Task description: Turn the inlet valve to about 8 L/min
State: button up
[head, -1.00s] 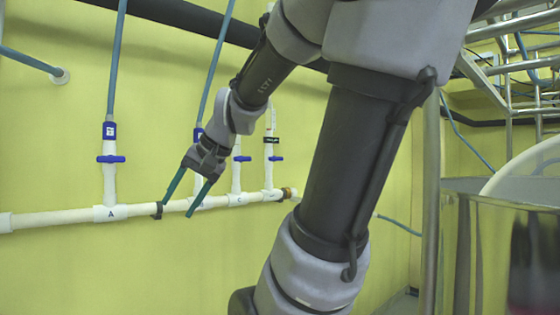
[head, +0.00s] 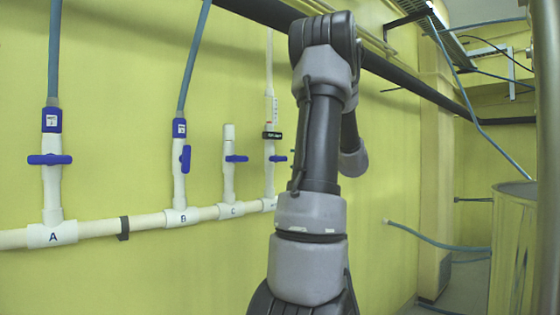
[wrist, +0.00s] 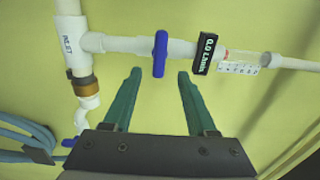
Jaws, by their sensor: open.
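The inlet valve's blue handle (wrist: 160,53) is in the wrist view, lying across its white pipe. The same blue handle (head: 277,158) shows small in the head view, just left of my arm. A black flow display (wrist: 205,54) beside it reads 0.0 L/min; it also shows in the head view (head: 272,135). The white tee (wrist: 70,45) marked INLET is at the left. My gripper (wrist: 159,73) is open and empty, its teal fingers pointing at the handle, one to each side. I see no contact. In the head view my arm hides the gripper.
Valve A (head: 50,160) and valve C (head: 237,158) have handles across their pipes; valve B's handle (head: 186,158) lies along its pipe. The white manifold pipe (head: 100,228) runs along the yellow wall. A metal vessel (head: 513,245) stands at the right. Blue hoses (wrist: 25,140) hang lower left in the wrist view.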

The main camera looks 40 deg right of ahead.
aim_at(279, 159)
jog(key=w, duration=0.6)
jog(key=w+a, duration=0.1)
jog(key=w, duration=0.2)
jog(key=shift+w, duration=0.3)
grip_shut()
